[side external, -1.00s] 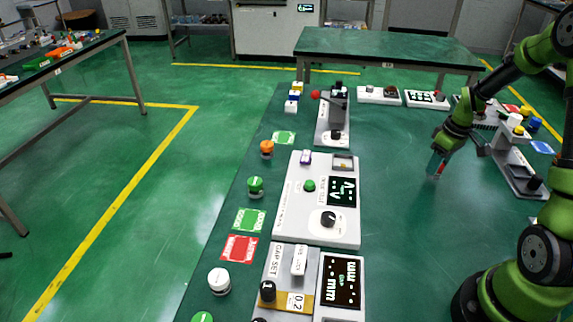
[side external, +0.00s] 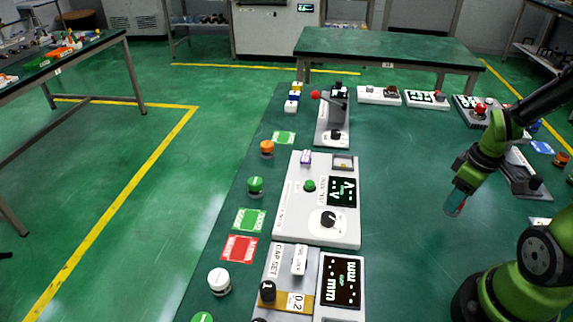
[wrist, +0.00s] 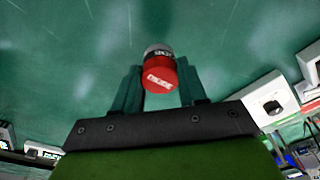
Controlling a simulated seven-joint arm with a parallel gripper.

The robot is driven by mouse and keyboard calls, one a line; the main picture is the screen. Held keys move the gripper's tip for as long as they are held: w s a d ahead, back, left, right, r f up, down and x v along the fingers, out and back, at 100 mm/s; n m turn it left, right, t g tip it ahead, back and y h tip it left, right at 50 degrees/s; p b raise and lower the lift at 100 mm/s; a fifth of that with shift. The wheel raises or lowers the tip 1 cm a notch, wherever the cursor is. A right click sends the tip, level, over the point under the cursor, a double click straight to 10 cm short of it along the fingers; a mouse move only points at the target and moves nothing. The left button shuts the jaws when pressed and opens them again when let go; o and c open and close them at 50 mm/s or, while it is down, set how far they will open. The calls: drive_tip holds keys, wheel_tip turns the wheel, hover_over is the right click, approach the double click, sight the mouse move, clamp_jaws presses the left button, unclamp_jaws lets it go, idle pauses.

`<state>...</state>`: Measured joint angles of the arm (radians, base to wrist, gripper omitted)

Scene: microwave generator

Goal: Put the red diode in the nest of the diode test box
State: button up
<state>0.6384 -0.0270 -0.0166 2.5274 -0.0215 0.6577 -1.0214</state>
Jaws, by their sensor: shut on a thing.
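My gripper (wrist: 158,85) is shut on the red diode (wrist: 158,74), a short cylinder with a red end, white print and a grey far end. The diode test box seems to be the light grey panel (side external: 300,222) in the middle, with a green button, dark display and black knob. A small framed recess (side external: 343,162) at its upper right looks like the nest. My gripper is well right of it.
A gap-set device (side external: 283,262) stands in front of the box, and a device with a red-knobbed lever (side external: 332,118) behind it. Green and red cards (side external: 238,248) and round knobs line the left edge. The table between box and gripper is clear.

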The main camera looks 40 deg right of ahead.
drive_tip(key=w+a+r, duration=0.1)
drive_tip(key=w+a, duration=0.3)
drive_tip(key=w, duration=0.4)
drive_tip(key=w+a+r, duration=0.2)
drive_tip(key=w+a, duration=0.2)
drive_tip(key=w, duration=0.3)
drive_tip(key=shift+m, duration=0.4)
drive_tip(key=w, duration=0.5)
drive_tip(key=w+d+f, duration=0.1)
drive_tip(key=w, duration=0.4)
drive_tip(key=w+d, duration=0.1)
drive_tip(key=w, duration=0.4)
drive_tip(key=shift+f, duration=0.35)
drive_tip(key=shift+w+f, duration=0.1)
drive_tip(key=shift+f, duration=1.7)
drive_tip(key=shift+f, duration=0.15)
drive_tip(key=o, duration=1.2)
